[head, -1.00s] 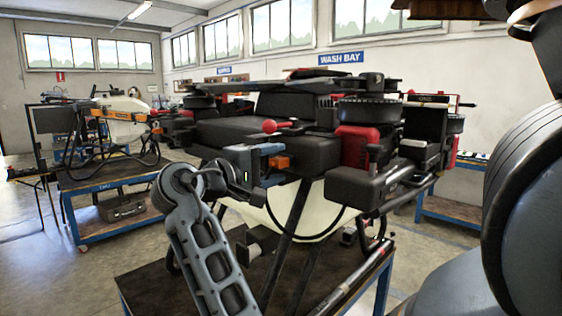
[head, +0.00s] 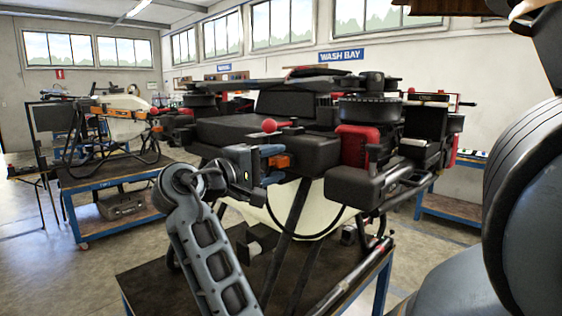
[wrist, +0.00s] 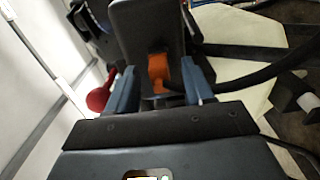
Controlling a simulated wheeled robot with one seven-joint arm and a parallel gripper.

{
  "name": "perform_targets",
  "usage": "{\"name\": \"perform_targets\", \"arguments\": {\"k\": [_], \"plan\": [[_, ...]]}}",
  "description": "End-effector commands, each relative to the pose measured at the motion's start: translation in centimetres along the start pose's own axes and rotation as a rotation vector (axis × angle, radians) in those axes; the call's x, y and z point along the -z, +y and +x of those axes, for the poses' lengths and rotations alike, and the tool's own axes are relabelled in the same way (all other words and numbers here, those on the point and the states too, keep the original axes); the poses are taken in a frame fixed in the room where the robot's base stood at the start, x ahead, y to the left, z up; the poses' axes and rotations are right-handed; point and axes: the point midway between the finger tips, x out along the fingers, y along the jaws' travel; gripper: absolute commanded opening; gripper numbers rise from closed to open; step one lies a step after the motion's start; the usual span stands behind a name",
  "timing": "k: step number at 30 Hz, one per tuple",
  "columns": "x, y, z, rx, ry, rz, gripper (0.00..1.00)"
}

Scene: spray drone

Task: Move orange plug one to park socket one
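The orange plug (head: 280,160) sits at the front of the black drone body (head: 322,152). In the wrist view the orange plug (wrist: 158,70) lies between my gripper's two blue fingers, with a black cable running off to the right. My gripper (head: 271,162) is at the plug, coming from the left. In the wrist view my gripper (wrist: 160,84) is open, with a visible gap between each finger and the plug. I cannot make out park socket one in either view.
A red ball-ended knob (head: 269,126) stands just above my gripper; it shows left of the fingers in the wrist view (wrist: 98,99). The drone's legs and a hanging black cable (head: 300,235) are below. Another drone stands on a blue-framed bench (head: 112,179) at left.

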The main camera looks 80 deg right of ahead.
Motion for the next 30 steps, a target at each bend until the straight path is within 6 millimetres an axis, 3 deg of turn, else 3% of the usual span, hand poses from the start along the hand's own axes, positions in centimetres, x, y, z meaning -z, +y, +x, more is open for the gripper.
{"name": "perform_targets", "arguments": {"k": [2, 15, 30], "plan": [[0.00, 0.01, 0.00, 0.000, 0.000, 0.000, 0.43], [0.00, 0.01, 0.01, 0.000, 0.000, 0.000, 0.01], [0.01, 0.06, -0.40, 0.000, 0.000, 0.000, 0.00]]}}
